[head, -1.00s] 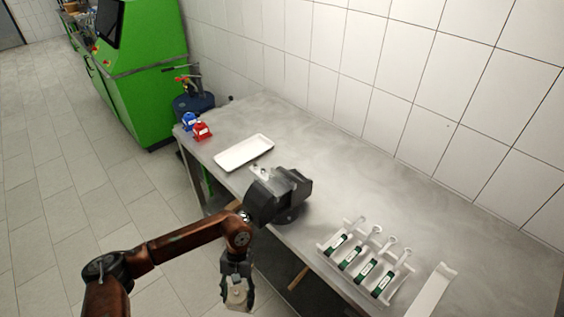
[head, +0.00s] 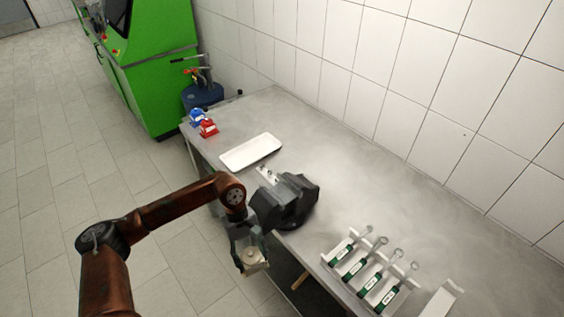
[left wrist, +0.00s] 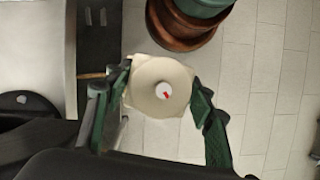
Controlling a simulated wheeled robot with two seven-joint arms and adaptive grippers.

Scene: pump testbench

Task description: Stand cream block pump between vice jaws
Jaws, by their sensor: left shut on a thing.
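The cream block pump (head: 253,259) is held by my left gripper (head: 252,262), off the table's front edge and in front of the vice. In the left wrist view the pump (left wrist: 160,88) shows a round cream face with a small white and red centre, between the two dark green fingers of my gripper (left wrist: 158,100). The dark grey vice (head: 298,195) stands on the table near its front edge, behind and to the right of my gripper. The gap between its jaws cannot be made out clearly. My right gripper is not in view.
A white tray (head: 250,152) lies beyond the vice, with red (head: 208,128) and blue (head: 196,117) pieces farther left. A white rack (head: 368,272) with several green-handled tools stands at the right. The table (head: 370,190) is clear behind the vice.

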